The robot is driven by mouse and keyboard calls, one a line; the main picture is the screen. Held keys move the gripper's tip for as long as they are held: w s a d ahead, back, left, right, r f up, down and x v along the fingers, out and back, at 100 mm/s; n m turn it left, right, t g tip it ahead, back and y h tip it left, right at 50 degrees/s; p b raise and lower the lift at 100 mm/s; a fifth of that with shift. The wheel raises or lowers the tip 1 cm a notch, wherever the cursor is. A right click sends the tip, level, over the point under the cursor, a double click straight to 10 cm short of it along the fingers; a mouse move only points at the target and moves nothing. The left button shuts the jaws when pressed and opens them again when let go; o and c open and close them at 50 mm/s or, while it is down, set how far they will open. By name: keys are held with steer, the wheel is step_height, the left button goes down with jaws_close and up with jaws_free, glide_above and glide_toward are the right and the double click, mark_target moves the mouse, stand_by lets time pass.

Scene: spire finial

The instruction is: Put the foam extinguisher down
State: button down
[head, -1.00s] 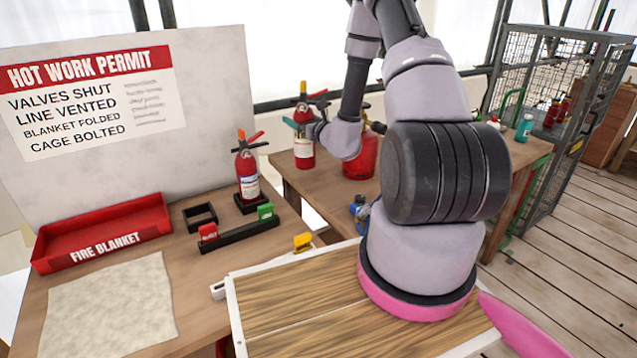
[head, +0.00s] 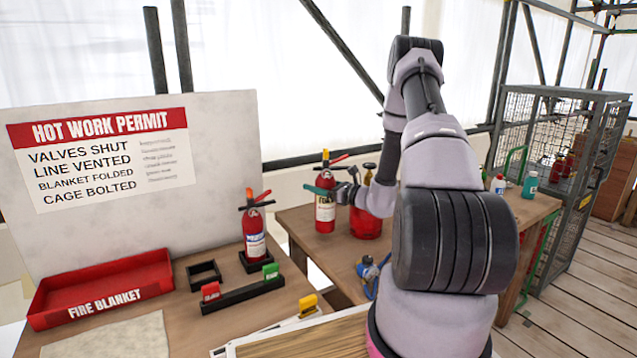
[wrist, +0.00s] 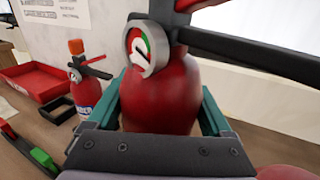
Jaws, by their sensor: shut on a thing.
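My gripper (head: 328,192) is shut on a red extinguisher (head: 325,212) with a cream label, a black lever and an orange tip. It is upright, in front of the rear table in the head view; I cannot tell whether its base touches anything. In the wrist view the red body (wrist: 165,95) sits between the teal fingers, with its round gauge facing me. A second red extinguisher (head: 254,233), with a blue and white label, stands on a black square base on the left table. Beside it is an empty black square holder (head: 204,275).
The left table bears a red fire blanket tray (head: 105,290), a black rack (head: 243,294) with red and green tags, and a pale cloth (head: 110,337). A red gas cylinder (head: 366,222) stands close by the held extinguisher. A mesh cage (head: 535,125) is at right.

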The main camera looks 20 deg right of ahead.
steer(key=shift+f, duration=2.15)
jaws_free()
steer(key=shift+f, duration=0.1)
steer(key=shift+s+d, duration=0.25)
steer(key=shift+s, duration=0.05)
glide_toward(320, 197)
steer(key=w+d+f, duration=0.2)
steer(key=shift+w, duration=0.4)
steer(key=shift+d, duration=0.1)
